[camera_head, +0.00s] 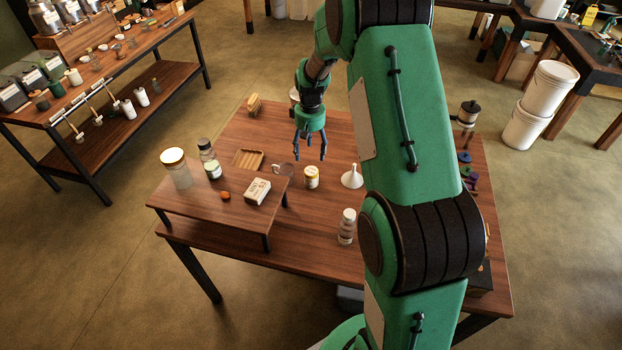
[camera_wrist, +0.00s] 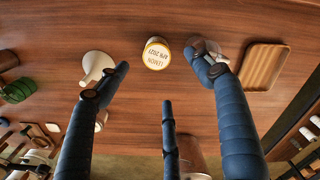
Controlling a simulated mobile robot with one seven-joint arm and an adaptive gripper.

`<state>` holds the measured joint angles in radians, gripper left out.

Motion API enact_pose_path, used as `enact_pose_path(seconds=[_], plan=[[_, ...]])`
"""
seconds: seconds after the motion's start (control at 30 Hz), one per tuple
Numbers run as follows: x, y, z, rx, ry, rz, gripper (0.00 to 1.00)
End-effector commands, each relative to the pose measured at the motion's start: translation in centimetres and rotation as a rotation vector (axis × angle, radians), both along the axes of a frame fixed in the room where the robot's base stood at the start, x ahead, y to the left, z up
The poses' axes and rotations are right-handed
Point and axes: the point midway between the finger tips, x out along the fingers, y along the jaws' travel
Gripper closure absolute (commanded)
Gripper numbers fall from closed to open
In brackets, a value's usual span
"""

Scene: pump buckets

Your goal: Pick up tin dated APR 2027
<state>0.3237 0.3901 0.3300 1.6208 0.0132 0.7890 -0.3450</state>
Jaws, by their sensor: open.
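The tin (camera_head: 311,177) stands upright on the table, a small white and yellow can with a pale lid. In the wrist view the tin (camera_wrist: 157,54) shows its lid upside down; the small print appears to read LEMON and APR 2027. My gripper (camera_head: 310,152) is above the table, just behind the tin in the head view, pointing down. In the wrist view my gripper (camera_wrist: 160,78) has its dark blue fingers spread wide and empty, with the tin beyond the fingertips, apart from them.
A white funnel (camera_head: 353,178) stands right of the tin, a clear mug (camera_head: 283,169) left. A raised shelf (camera_head: 190,207) holds a similar tin (camera_head: 212,170), jars and a box (camera_head: 257,191). A bottle (camera_head: 347,226) stands in front. A wooden tray (camera_head: 248,159) lies behind the shelf.

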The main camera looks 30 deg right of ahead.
Motion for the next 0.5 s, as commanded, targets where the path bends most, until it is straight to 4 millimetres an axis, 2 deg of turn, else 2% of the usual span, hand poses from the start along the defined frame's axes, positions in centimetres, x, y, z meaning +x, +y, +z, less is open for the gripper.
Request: enact_pose_path(seconds=[0.03,0.17,0.5], plan=[[0.2,-0.4,-0.9,0.002,0.006,0.000,0.33],[0.4,-0.8,-2.0,0.005,0.013,0.001,0.33],[0.4,-0.9,-2.3,0.005,0.014,0.001,0.33]])
